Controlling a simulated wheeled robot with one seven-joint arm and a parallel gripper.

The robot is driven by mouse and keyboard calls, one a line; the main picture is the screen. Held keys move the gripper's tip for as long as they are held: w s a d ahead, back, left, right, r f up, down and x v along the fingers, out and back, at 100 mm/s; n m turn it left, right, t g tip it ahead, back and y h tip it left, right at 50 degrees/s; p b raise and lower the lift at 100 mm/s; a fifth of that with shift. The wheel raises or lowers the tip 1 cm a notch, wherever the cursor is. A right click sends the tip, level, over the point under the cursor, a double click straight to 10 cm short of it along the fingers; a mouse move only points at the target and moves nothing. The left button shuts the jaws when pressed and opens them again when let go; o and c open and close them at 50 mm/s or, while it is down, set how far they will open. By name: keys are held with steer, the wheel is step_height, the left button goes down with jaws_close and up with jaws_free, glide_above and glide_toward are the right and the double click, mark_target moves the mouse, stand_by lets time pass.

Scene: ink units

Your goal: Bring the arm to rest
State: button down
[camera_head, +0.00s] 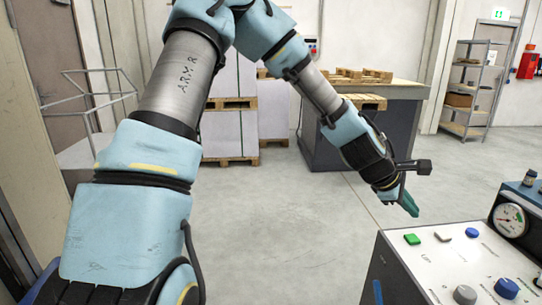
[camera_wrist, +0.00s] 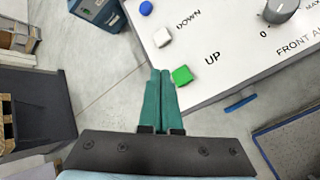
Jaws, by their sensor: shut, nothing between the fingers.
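My arm reaches from the lower left up and over to the right in the head view. I cannot tell the exact gap, and no contact shows.
The control panel (camera_head: 400,262) with buttons, knobs and a gauge (camera_head: 510,220) fills the lower right. A dark workbench (camera_head: 330,145) with pallets stands behind the gripper. A wire frame (camera_head: 95,95) is at left, shelves (camera_head: 465,95) at far right. The middle floor is clear.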

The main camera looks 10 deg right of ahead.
steer(key=w+a+f+m+t+y, duration=0.1)
steer(key=w+a+m+y, duration=0.25)
steer(key=a, duration=0.95)
steer(key=w+a+f+m+t+y, duration=0.1)
steer(key=w+a+m+y, duration=0.2)
steer(key=a, duration=1)
steer(key=s+a+r+m+y, duration=0.1)
steer(key=a+m, duration=0.1)
steer(key=a, duration=0.8)
steer(key=s+a+r+m+y, duration=0.1)
steer(key=s+a+r, duration=0.1)
steer(key=a, duration=0.9)
steer(key=shift+s+r+m+g, duration=0.2)
steer(key=shift+r+m+g, duration=0.05)
steer(key=shift+m+g, duration=0.15)
steer(key=shift+d, duration=0.1)
